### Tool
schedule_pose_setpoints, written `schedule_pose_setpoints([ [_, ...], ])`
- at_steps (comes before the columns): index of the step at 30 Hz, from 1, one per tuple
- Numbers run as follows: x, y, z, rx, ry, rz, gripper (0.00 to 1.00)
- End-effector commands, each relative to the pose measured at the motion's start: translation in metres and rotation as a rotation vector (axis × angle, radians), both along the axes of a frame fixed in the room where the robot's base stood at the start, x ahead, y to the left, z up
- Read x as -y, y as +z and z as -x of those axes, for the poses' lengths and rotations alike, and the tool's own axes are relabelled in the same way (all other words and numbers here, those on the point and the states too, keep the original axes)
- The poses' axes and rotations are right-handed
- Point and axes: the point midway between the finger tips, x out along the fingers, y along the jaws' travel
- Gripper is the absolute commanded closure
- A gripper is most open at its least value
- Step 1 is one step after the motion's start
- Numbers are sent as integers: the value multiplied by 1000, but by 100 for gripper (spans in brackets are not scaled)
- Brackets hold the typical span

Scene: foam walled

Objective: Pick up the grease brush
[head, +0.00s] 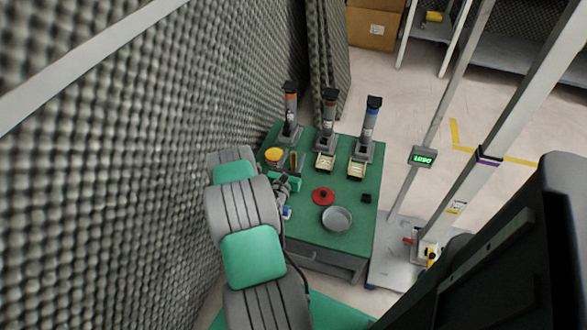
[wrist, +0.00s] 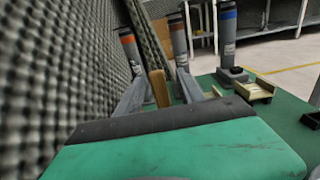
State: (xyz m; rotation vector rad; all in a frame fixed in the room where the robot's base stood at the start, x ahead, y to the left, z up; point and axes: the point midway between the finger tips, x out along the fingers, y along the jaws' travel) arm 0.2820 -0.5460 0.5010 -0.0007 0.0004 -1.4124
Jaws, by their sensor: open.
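A tan, upright, flat piece (wrist: 159,88) that looks like the grease brush's wooden handle stands between the two grey fingers in the wrist view. In the head view the brush (head: 293,160) is a small brown upright shape at the table's left, beside a yellow tub (head: 273,155). My gripper (wrist: 160,84) is open, with one finger on each side of the handle. A gap shows on the left; I cannot tell whether the right finger touches. The brush's lower end is hidden behind my green gripper body. In the head view my gripper (head: 291,168) is partly hidden by my arm.
Three grey dispensers (head: 290,115) stand along the green table's (head: 308,228) back. Yellowish trays (head: 325,161) sit before two. A red lid (head: 323,196), a grey round pan (head: 337,219) and a small black box (head: 366,198) lie in front. A foam wall (head: 130,160) rises close on the left.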

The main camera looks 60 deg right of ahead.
Motion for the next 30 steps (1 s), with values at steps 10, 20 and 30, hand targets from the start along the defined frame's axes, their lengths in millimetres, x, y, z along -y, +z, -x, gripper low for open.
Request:
schedule_pose_setpoints([
  [10, 33, -2, -6, 2, -4, 2, 55],
  [20, 38, -2, -8, 0, -1, 1, 59],
  [30, 37, -2, -8, 1, -1, 1, 87],
])
